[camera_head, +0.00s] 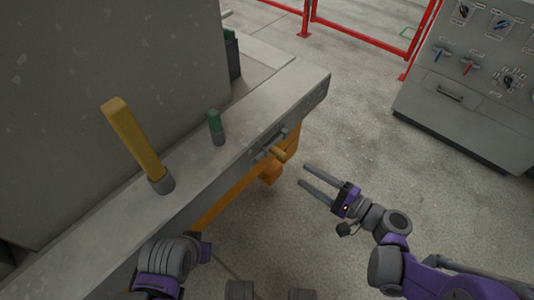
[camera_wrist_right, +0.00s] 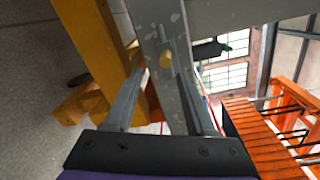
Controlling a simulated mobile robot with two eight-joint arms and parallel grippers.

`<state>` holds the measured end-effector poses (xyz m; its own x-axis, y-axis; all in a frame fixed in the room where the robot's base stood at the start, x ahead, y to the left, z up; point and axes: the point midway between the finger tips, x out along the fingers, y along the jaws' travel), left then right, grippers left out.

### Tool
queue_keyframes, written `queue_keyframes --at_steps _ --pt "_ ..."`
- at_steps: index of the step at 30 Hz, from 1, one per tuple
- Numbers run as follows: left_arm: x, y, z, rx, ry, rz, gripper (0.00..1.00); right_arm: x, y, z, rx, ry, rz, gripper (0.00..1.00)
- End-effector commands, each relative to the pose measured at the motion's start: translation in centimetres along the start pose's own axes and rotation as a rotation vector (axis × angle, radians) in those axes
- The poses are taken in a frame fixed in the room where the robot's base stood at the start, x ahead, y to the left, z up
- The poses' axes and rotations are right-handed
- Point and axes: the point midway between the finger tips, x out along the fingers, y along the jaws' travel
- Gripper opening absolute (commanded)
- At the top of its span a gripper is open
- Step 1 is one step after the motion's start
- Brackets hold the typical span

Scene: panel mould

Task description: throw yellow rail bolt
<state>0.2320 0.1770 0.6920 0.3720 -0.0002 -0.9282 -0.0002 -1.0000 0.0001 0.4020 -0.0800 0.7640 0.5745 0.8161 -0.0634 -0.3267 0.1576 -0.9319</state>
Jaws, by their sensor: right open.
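I see no contact between fingers and knob. My left arm shows at the lower left of the head view, but its fingers do not show.
A tall yellow handle (camera_head: 136,140) and a short green-topped pin (camera_head: 216,127) stand on the rail. An orange support (camera_head: 272,172) is below the bolt. A grey control cabinet (camera_head: 470,90) and red railings (camera_head: 360,38) are farther back. Open floor lies right of the rail.

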Motion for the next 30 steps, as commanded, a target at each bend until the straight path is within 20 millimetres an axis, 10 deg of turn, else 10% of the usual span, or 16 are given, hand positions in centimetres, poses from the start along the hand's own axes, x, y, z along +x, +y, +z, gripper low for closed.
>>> queue_keyframes --at_steps 21,30 --pt "1.8 0.0 0.5 0.000 -0.005 0.000 0.59 9.5 -0.8 -0.7 0.031 -0.011 -0.063 0.55" --pt "1.9 0.0 0.5 0.000 -0.006 0.000 0.59 10.7 -0.9 -0.7 0.030 -0.009 -0.063 0.55"
